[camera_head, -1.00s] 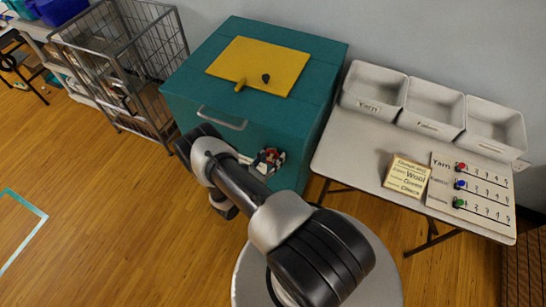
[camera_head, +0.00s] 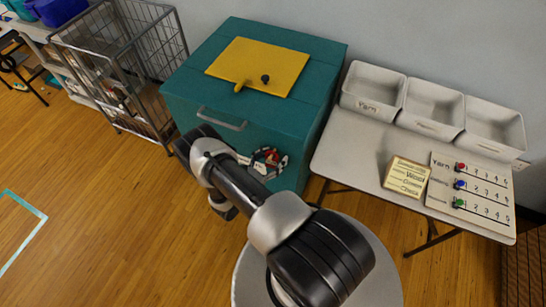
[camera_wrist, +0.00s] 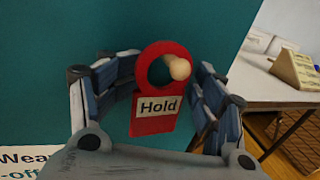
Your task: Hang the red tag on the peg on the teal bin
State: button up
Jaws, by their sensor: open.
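The red tag (camera_wrist: 152,123), labelled "Hold", is upright against the teal bin (camera_wrist: 50,40) in the wrist view. Its ring is around the pale wooden peg (camera_wrist: 180,68), whose rounded tip stands out in front of the ring's right side. The top of the ring is just above the peg. My gripper (camera_wrist: 164,76) is open, with one finger on each side of the tag and a visible gap on both sides.
A yellow panel (camera_head: 245,62) lies on the bin's top, and a handle (camera_head: 222,118) is on its front. A wire cart (camera_head: 120,60) stands left. A white table (camera_head: 350,160) with trays stands close on the right.

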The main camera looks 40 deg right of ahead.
jog(key=s+a, duration=0.1)
jog(key=a, duration=1.1)
jog(key=shift+s, duration=0.25)
notch_tip(320, 180, up, 25)
jog(key=a+m+g+y, duration=0.3)
jog(key=m+g+y, duration=0.4)
jog(key=m, duration=0.4)
jog(key=s+a+r+m+t+y, duration=0.4)
jog(key=s+r, duration=0.3)
jog(key=r, duration=0.2)
jog(key=s+a+r+m+t+y, duration=0.4)
jog(key=s+a+r+t+y, duration=0.1)
jog(key=r, duration=0.5)
jog(key=shift+s+a+r+t+y, duration=0.15)
jog(key=shift+s+a+t+y, duration=0.15)
jog(key=shift+s+a+y, duration=0.55)
jog(key=shift+s+d, duration=0.1)
jog(key=shift+d, duration=0.05)
